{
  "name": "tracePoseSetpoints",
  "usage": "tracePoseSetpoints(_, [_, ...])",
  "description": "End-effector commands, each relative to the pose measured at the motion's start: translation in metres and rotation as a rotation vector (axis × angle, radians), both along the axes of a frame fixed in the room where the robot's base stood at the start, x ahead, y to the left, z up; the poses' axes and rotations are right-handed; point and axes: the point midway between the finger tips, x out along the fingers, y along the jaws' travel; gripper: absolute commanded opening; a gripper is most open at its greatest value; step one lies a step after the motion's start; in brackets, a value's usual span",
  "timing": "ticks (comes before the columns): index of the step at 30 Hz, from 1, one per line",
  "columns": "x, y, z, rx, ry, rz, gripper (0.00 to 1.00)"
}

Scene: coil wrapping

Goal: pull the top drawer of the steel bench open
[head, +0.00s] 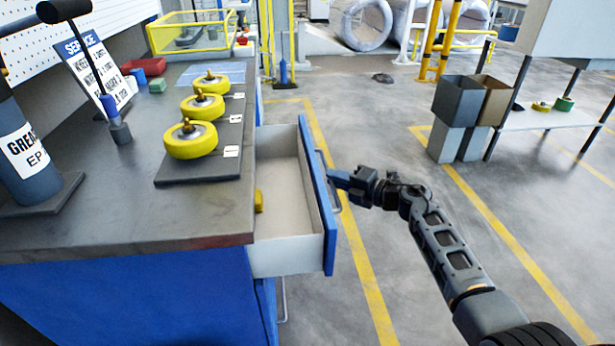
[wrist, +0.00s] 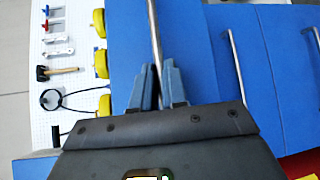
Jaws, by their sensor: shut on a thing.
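The top drawer (head: 288,262) of the steel bench (head: 130,290) stands open, pulled out to the right, with its pale inside showing. Its blue front (head: 318,190) carries a bar handle. My gripper (head: 340,182) is at the outer side of the drawer front, at the handle. In the wrist view the drawer handle (wrist: 154,35) runs between the two blue-grey fingers (wrist: 157,85), which are closed on it. A small yellow thing (head: 259,201) lies inside the drawer at its left side.
Several yellow wheels (head: 190,139) sit on a dark mat on the bench top. A grease container (head: 25,150) and a service sign (head: 95,70) stand at the left. Grey boxes (head: 455,145) stand at the right.

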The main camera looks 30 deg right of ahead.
Motion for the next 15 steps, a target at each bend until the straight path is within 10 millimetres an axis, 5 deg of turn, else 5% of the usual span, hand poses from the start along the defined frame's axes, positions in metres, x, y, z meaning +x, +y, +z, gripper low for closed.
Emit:
tracePoseSetpoints(6, [-0.019,-0.059,-0.002,0.001,0.002,-0.004,0.00])
tracePoseSetpoints(15, [-0.038,-0.115,-0.003,0.000,0.002,0.000,0.00])
